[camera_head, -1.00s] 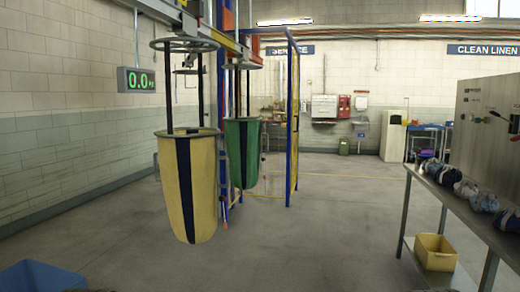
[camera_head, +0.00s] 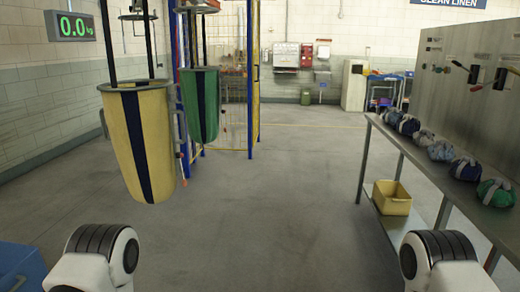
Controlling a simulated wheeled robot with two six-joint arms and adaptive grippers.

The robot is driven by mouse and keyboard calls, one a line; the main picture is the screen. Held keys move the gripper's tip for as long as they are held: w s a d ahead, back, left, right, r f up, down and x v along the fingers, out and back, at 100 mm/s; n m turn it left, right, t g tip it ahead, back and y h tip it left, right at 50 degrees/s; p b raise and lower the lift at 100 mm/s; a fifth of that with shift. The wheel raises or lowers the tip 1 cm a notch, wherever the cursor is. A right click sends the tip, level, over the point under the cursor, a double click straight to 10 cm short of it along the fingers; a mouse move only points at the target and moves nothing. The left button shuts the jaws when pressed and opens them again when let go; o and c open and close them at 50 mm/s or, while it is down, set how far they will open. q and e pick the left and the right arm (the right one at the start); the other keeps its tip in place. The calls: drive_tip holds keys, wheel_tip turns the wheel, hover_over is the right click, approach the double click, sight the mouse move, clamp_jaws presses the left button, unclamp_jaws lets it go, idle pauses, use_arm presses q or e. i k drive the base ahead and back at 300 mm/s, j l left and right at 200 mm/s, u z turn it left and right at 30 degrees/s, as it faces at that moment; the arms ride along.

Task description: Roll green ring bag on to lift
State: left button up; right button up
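The green ring bag (camera_head: 201,103) with a dark vertical stripe hangs from black straps left of centre, behind and right of a yellow bag (camera_head: 128,130) with a dark stripe. The yellow bag hides part of the area left of the green one. A blue frame (camera_head: 250,90) with red and yellow parts stands around and behind the green bag; I cannot tell which part is the lift. White and black parts of my two arms show at the bottom left and bottom right. Neither gripper's fingers are in view, far from both bags.
A green-lit display (camera_head: 70,26) reads 0.0 on the left wall. A steel table (camera_head: 400,145) with several cloth bundles stands at the right, a yellow bin (camera_head: 391,198) under it. A blue bin (camera_head: 20,268) is at the bottom left. The middle floor is clear.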

sight(200, 86)
drive_tip(key=i+l, duration=0.1)
drive_tip(key=i, duration=1.5)
drive_tip(key=i+l, duration=0.1)
drive_tip(key=i, duration=1.45)
